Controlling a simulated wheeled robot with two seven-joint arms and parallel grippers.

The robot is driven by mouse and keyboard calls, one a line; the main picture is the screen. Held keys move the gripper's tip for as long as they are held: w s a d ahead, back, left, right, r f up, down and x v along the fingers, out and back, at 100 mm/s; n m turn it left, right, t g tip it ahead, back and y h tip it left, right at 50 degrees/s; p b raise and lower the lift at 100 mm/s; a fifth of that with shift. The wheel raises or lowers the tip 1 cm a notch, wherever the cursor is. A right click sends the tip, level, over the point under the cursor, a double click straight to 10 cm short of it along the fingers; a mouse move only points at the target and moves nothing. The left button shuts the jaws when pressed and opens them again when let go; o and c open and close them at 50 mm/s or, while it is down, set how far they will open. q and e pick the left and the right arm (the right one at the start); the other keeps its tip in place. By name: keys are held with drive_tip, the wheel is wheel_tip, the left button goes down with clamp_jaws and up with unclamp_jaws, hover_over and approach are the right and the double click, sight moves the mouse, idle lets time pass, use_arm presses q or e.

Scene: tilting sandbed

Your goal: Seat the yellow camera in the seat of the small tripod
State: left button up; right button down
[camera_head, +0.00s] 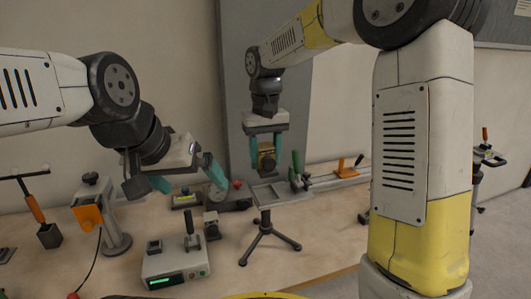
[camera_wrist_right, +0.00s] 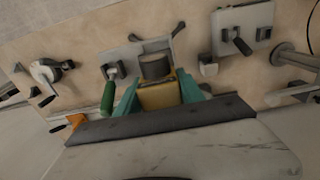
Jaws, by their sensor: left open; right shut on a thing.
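The yellow camera (camera_head: 266,159) is held between the teal fingers of my right gripper (camera_head: 267,152), above the small tripod. In the right wrist view the camera (camera_wrist_right: 158,95) shows its dark round part, with the right gripper (camera_wrist_right: 158,98) shut on its sides. The small tripod (camera_head: 266,229) stands upright on the bench with dark legs spread; its flat grey seat (camera_head: 267,193) is below the camera with a visible gap. In the right wrist view the camera hides much of the seat. My left gripper (camera_head: 187,178) is open and empty, left of the tripod.
A grey box with a green display (camera_head: 175,264) stands front left of the tripod. A green-handled clamp (camera_head: 296,169) is close behind right of the seat. An orange-headed stand (camera_head: 92,216) is at left. Bare bench (camera_head: 310,235) lies right of the tripod.

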drive_tip(key=shift+f, duration=3.85)
drive_tip(key=c, duration=0.6)
unclamp_jaws()
drive_tip(key=shift+c, duration=0.2)
